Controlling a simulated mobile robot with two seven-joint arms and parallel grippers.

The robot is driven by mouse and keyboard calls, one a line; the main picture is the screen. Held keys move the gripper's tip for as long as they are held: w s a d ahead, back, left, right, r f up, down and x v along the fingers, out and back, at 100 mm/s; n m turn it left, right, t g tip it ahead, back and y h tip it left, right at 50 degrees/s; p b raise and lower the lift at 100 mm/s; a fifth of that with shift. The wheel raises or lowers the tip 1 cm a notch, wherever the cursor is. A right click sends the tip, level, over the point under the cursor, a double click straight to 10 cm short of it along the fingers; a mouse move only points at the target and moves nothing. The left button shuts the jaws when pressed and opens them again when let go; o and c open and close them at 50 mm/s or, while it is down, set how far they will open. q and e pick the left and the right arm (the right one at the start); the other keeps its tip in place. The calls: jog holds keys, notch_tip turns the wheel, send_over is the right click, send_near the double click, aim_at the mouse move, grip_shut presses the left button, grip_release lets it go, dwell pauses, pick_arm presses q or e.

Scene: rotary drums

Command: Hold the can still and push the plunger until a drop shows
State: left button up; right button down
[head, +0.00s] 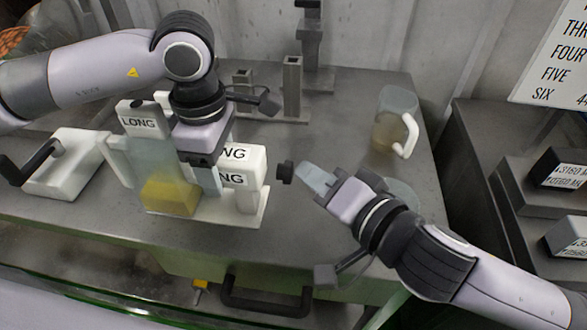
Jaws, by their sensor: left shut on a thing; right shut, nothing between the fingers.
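The can (170,196), a clear box-like vessel with yellow liquid low in it, stands upright on a pale base plate on the grey bench. My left gripper (208,180) reaches down from above and is shut on the can at its right side; its fingertips are partly hidden. The plunger (286,172) shows as a dark round knob to the right of a white block labelled "LONG" (250,165). My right gripper (308,176) is shut and empty, its pale fingertips just right of the knob. I cannot tell whether they touch. No drop can be made out.
A jug with a white handle (396,125) stands at the back right. Metal posts (292,88) rise behind the can. A white block with a dark handle (62,165) lies at left. A dark bar handle (265,302) juts from the bench front.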

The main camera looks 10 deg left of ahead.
jog(key=shift+a, duration=0.95)
dwell(0.6)
jog(key=shift+d, duration=1.6)
jog(key=shift+d, duration=0.1)
jog(key=shift+d, duration=2.45)
dwell(1.2)
jog(key=shift+d, duration=1.95)
jog(key=shift+a, duration=0.1)
